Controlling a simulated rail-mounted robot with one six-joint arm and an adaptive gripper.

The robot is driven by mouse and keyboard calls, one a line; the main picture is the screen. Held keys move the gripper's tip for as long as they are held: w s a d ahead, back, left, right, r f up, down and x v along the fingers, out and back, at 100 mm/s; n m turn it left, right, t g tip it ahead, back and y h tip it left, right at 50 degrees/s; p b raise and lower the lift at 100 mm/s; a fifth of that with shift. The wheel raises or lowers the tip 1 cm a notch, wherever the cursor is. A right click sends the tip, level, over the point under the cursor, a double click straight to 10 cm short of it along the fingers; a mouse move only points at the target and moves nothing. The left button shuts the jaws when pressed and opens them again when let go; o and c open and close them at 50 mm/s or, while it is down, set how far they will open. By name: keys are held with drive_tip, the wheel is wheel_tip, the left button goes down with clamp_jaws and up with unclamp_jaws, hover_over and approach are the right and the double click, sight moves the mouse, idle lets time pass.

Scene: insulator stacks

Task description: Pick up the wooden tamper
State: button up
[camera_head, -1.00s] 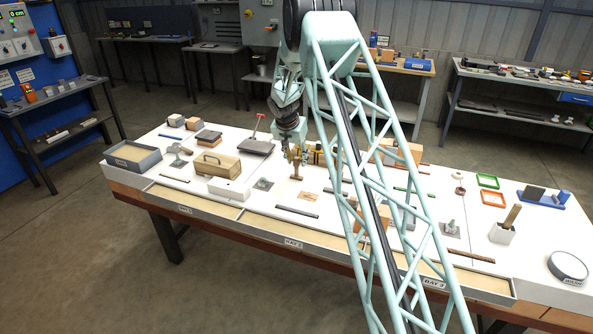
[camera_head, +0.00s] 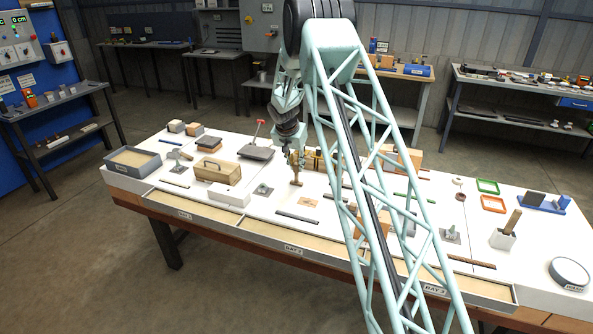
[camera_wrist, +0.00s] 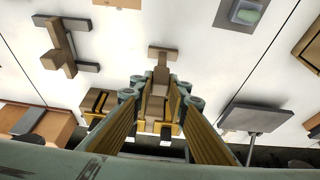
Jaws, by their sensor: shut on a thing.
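The wooden tamper (camera_head: 297,182) is upright in the middle of the table in the head view, its flat foot at the bottom. My gripper (camera_head: 297,158) is above it, with its fingers around the upper handle. In the wrist view, my gripper (camera_wrist: 158,95) is shut on the tamper's handle, and the brown tamper (camera_wrist: 162,54) shows between and beyond the fingertips. The fingers hide part of the handle. I cannot tell whether the foot touches the table.
A wooden toolbox (camera_head: 217,171) and a white block (camera_head: 229,194) stand to the left. A dark pan (camera_head: 256,152) lies behind left. A brown T-shaped piece (camera_wrist: 67,50) lies near my gripper. A tan plate (camera_head: 309,202) lies in front. My arm hides part of the table.

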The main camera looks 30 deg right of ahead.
drive_tip(key=shift+r+p, duration=0.8)
drive_tip(key=shift+r, duration=4.25)
drive_tip(key=shift+o, duration=0.9)
drive_tip(key=shift+d, duration=0.1)
drive_tip(key=shift+c, duration=0.9)
